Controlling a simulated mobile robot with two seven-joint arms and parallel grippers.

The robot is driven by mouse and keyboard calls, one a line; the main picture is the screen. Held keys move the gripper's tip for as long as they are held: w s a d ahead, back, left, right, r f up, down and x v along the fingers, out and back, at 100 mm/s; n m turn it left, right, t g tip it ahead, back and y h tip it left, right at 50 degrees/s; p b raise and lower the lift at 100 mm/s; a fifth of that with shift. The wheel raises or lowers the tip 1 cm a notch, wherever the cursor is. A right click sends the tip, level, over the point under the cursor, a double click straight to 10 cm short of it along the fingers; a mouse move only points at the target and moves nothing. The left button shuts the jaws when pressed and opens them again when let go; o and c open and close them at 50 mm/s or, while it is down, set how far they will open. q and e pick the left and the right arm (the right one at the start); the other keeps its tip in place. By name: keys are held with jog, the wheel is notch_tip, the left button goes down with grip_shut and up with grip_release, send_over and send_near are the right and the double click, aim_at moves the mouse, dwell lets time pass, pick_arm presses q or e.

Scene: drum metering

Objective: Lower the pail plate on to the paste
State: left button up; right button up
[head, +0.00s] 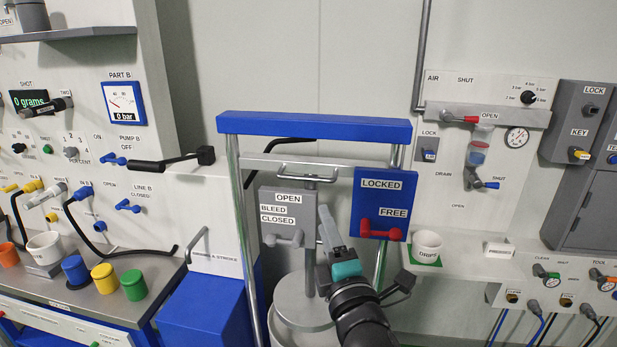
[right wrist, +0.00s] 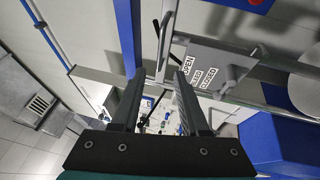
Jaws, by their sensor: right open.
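The round grey pail plate (head: 303,312) hangs on a grey rod below the press frame, at the mouth of a pale pail. I cannot see the paste. A grey loop handle (head: 308,172) sits on the crossbar above the rod. My right gripper (head: 325,212) is open and empty, pointing up in front of the frame, below and a little right of the loop handle. In the right wrist view its two fingers (right wrist: 160,75) stand apart, with the frame's bars beyond them. My left gripper is not in view.
A blue panel marked LOCKED and FREE (head: 370,192) carries a red lever (head: 381,233). A grey panel marked OPEN, BLEED, CLOSED (head: 273,200) has a grey lever. A white cup (head: 427,246) stands on the right shelf.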

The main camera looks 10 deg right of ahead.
aim_at(308, 179)
jog(key=w, duration=0.4)
jog(key=w+r, duration=0.1)
jog(key=w, duration=0.4)
jog(key=w+r+p, duration=0.1)
jog(key=w, duration=0.4)
jog(key=shift+w+r, duration=0.2)
grip_shut()
dwell(1.1)
